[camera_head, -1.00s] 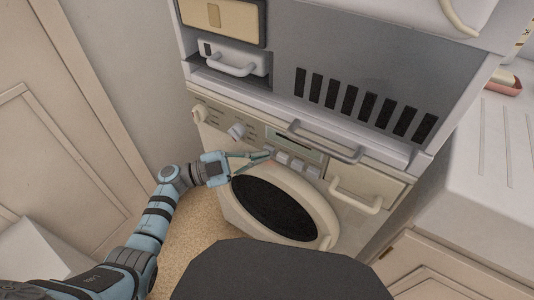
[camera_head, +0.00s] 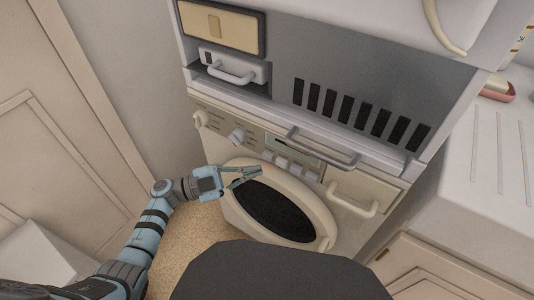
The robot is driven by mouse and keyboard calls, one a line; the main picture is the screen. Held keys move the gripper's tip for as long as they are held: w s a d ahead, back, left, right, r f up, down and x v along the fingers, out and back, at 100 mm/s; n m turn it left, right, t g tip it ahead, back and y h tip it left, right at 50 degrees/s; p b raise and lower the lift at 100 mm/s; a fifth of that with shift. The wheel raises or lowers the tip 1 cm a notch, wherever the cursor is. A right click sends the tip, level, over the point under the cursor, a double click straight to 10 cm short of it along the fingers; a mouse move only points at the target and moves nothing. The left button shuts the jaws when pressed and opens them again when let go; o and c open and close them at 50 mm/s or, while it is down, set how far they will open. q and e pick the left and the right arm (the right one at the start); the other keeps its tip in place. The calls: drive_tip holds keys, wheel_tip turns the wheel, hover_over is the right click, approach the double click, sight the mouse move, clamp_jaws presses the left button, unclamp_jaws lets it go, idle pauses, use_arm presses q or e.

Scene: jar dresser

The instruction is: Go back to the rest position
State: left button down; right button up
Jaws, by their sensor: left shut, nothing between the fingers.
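My left gripper (camera_head: 258,173) comes in from the left on a blue arm with black bands. Its fingers are shut and empty. The fingertips appear over the upper left rim of the round door (camera_head: 311,229) of a washing machine; I cannot tell whether they touch it. The door has a dark oval window (camera_head: 275,212) and looks closed. Buttons (camera_head: 283,163) and knobs (camera_head: 237,136) sit on the panel just above the gripper. My right gripper is not in view.
Above the machine is a grey unit with dark vents (camera_head: 345,110) and a long bar handle (camera_head: 322,149). A drawer handle (camera_head: 352,203) sticks out right of the door. A white ridged worktop (camera_head: 490,150) stands at the right. Tan floor (camera_head: 190,235) is open below the arm.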

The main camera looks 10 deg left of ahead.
use_arm(q)
drive_tip(key=s, duration=0.1)
drive_tip(key=s+a+p, duration=0.1)
drive_tip(key=s, duration=0.1)
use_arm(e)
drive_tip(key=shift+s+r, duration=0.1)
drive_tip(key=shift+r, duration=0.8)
use_arm(q)
drive_tip(key=shift+w, duration=0.1)
